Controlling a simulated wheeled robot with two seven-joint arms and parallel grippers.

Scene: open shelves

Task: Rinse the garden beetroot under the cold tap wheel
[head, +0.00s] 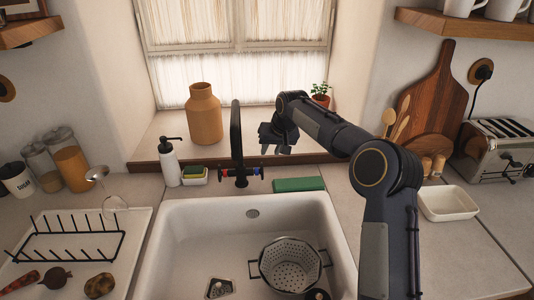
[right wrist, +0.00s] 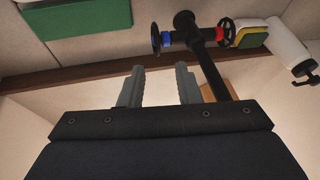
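A dark purple beetroot (head: 55,278) lies on the white drainer tray at the lower left of the head view, between a carrot and a potato. The black tap (head: 237,150) stands behind the sink. Its blue-marked cold wheel (right wrist: 156,40) is on the side near the green cloth; it also shows in the head view (head: 261,173), right of the spout. My right gripper (head: 277,138) is above and to the right of the tap, apart from the wheel. Its fingers (right wrist: 160,72) are spread with nothing between them. My left gripper is out of view.
The white sink (head: 195,235) holds a colander (head: 290,264). A dark round thing (head: 317,294) at the bottom edge is cut off and unclear. A green cloth (head: 298,184), sponge (head: 194,174) and soap bottle (head: 170,163) flank the tap. A vase (head: 204,115) stands on the sill.

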